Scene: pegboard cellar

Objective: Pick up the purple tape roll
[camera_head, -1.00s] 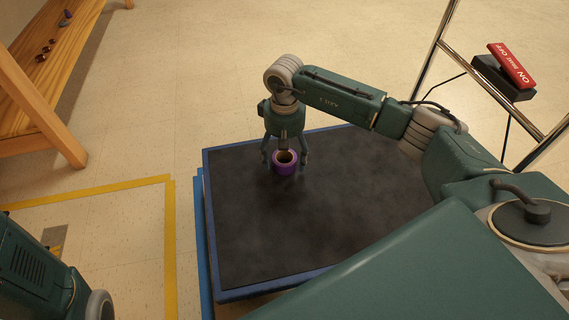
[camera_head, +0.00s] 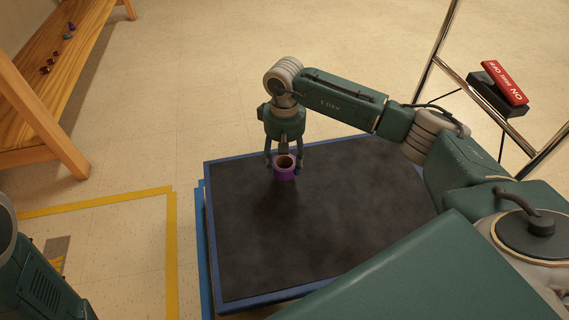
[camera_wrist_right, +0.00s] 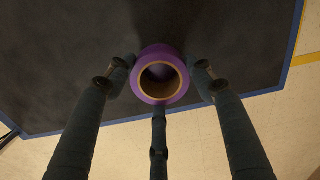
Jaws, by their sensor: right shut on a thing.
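The purple tape roll (camera_head: 285,173) has a brown core and an open hole that faces up. It is over the dark top near the far edge of the blue-rimmed table. My right gripper (camera_head: 284,157) reaches down from above, with its fingers closed against the outside of the roll. In the right wrist view, the roll (camera_wrist_right: 146,92) sits between the three fingers of the gripper (camera_wrist_right: 160,82). I cannot tell whether its underside touches the table. My left gripper is out of view; only part of the left arm shows at lower left.
The dark table top (camera_head: 320,235) is otherwise bare. A wooden bench (camera_head: 45,75) with small items stands at upper left. A metal-framed stand with a red ON/OFF sign (camera_head: 505,83) is at right. Yellow tape (camera_head: 171,240) marks the floor at left.

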